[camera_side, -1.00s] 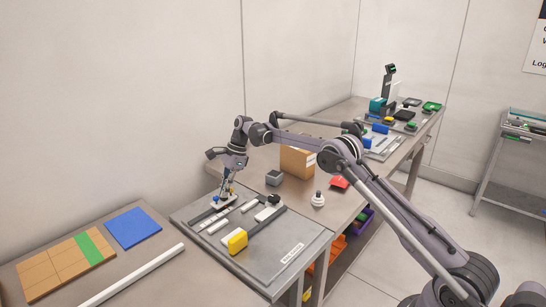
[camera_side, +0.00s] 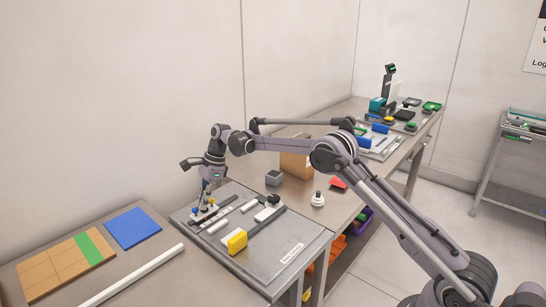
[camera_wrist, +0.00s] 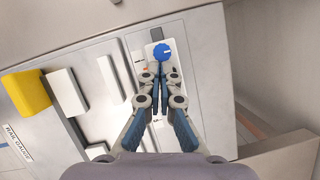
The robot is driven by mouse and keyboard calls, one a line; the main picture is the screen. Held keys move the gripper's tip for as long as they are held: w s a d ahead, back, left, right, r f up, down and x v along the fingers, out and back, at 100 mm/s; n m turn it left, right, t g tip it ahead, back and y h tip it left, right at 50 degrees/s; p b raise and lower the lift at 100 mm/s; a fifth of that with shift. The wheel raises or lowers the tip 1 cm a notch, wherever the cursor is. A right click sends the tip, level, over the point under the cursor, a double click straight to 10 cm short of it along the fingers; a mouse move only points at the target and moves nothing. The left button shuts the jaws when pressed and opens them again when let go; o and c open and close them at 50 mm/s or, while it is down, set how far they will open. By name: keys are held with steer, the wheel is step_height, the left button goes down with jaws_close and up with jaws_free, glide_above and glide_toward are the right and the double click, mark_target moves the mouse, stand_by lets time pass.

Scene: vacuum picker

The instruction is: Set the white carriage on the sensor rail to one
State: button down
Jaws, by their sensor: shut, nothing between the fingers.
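My gripper (camera_side: 205,200) points down over this carriage. In the wrist view my gripper (camera_wrist: 160,95) has its fingers together beside the blue knob, with nothing between them. Whether they touch the carriage cannot be told. The fingers hide part of the plate and its scale.
A yellow block (camera_side: 237,241) and several white blocks stand on the board's other rails. A dark knob (camera_side: 273,200), grey box (camera_side: 274,178) and white-topped piece (camera_side: 318,199) are to the right. A blue mat (camera_side: 133,228) and white bar (camera_side: 133,276) lie left of the board.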

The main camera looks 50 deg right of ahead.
steer(key=shift+a, duration=1.05)
steer(key=w+d+v, duration=0.1)
steer(key=v, duration=0.8)
steer(key=shift+s+d, duration=0.35)
steer(key=shift+s, duration=0.1)
steer(key=c, duration=2)
jaws_free()
steer(key=shift+d+r, duration=0.15)
steer(key=shift+r, duration=0.05)
steer(key=o, duration=0.6)
steer(key=shift+r, duration=0.3)
steer(key=shift+c, duration=0.2)
steer(key=shift+o, duration=0.9)
steer(key=shift+w+a+r, duration=0.15)
steer(key=shift+a+r, duration=0.15)
steer(key=shift+a, duration=0.25)
glide_above(211, 211)
steer(key=w+a, duration=0.1)
steer(key=a, duration=0.3)
steer(key=f, duration=0.9)
steer(key=shift+w+a+f, duration=0.15)
steer(key=shift+a+f, duration=0.05)
steer(key=shift+f, duration=0.15)
jaws_close()
